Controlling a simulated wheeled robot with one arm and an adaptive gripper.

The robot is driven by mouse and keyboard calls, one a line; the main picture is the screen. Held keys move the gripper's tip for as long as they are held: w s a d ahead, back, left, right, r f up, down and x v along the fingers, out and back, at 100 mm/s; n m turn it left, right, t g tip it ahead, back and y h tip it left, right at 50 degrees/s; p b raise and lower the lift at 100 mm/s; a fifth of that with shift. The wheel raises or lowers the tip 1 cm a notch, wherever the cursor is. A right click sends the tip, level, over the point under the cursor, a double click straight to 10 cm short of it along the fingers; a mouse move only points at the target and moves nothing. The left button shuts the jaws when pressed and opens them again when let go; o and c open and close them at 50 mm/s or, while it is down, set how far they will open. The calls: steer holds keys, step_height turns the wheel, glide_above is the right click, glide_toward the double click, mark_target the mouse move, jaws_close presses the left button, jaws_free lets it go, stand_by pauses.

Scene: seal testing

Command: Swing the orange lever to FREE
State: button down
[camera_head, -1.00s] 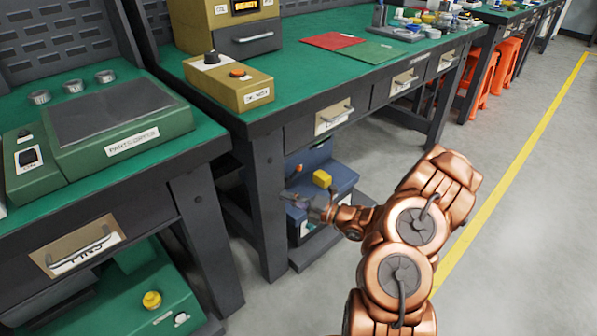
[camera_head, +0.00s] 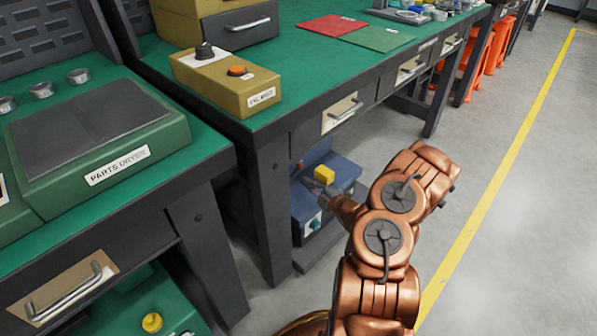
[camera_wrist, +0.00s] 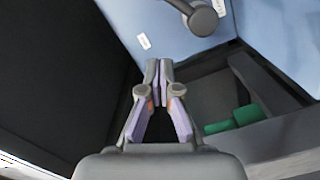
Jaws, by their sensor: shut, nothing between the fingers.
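A blue machine (camera_head: 345,172) stands on the low shelf under the bench, with a yellow block (camera_head: 324,174) on top. A small orange part (camera_head: 299,165) shows at its left, partly hidden by the bench leg; I cannot tell for certain whether it is the lever. No orange lever and no readable FREE mark show there.
A dark grey round-ended handle (camera_wrist: 202,20) juts from the blue surface above the fingertips. A green block (camera_wrist: 235,118) lies right of the fingers. The bench leg (camera_head: 270,215) stands close left of my gripper. The floor (camera_head: 525,220) at right is clear.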

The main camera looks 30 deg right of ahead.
steer(key=w+d+f+b, duration=0.1)
steer(key=w+d+b, duration=0.1)
steer(key=w, duration=0.6)
steer(key=shift+f+b, duration=0.4)
steer(key=shift+b, duration=0.2)
steer(key=shift+d, duration=0.1)
